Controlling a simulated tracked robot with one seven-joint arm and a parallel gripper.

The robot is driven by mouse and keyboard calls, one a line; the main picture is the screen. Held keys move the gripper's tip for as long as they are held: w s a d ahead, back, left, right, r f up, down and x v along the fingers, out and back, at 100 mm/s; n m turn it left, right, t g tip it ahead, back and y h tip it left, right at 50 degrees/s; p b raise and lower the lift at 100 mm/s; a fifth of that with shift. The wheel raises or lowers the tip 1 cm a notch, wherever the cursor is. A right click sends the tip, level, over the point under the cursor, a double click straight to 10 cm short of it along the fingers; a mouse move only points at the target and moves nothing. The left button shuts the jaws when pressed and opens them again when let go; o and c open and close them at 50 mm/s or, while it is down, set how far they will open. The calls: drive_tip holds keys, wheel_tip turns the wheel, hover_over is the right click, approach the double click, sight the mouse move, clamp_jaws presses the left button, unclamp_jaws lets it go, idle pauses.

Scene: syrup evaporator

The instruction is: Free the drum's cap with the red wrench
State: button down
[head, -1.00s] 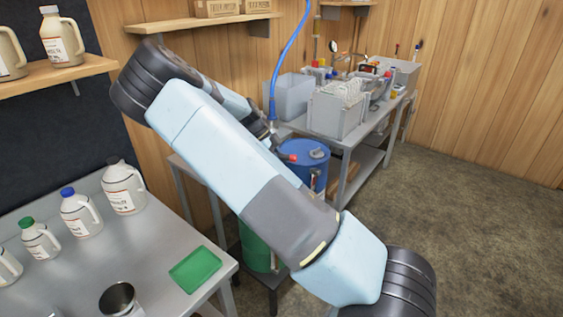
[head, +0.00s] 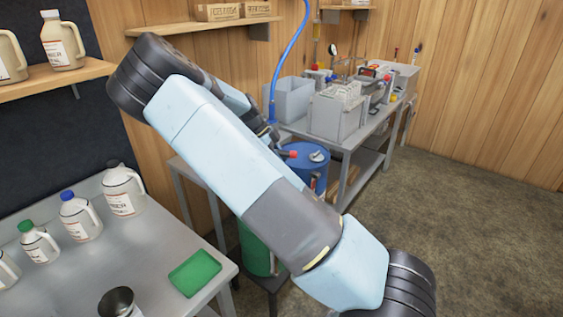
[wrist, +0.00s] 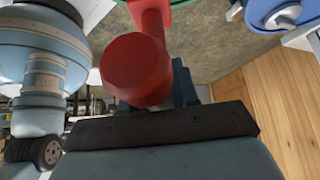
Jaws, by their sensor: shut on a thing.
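The red wrench (wrist: 150,60) fills the middle of the wrist view, its thick rounded end toward the camera. My gripper (wrist: 155,95) is shut on it. In the head view only a small red end of the wrench (head: 292,154) shows beyond my arm, which hides most of my gripper. The blue drum (head: 305,170) stands past my arm, its lower part hidden. Its grey cap (head: 319,156) sits on the right part of its top, to the right of the wrench end. Drum and cap also show at the wrist view's upper right (wrist: 282,16), apart from the wrench.
A green drum (head: 256,250) stands in front of the blue one, partly behind my arm. A metal table (head: 150,260) with jugs, a cup and a green tray (head: 194,272) is at left. A bench (head: 360,135) with equipment stands behind. A blue hose (head: 285,50) hangs above. Floor at right is clear.

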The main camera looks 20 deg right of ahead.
drive_tip(key=shift+r, duration=1.7)
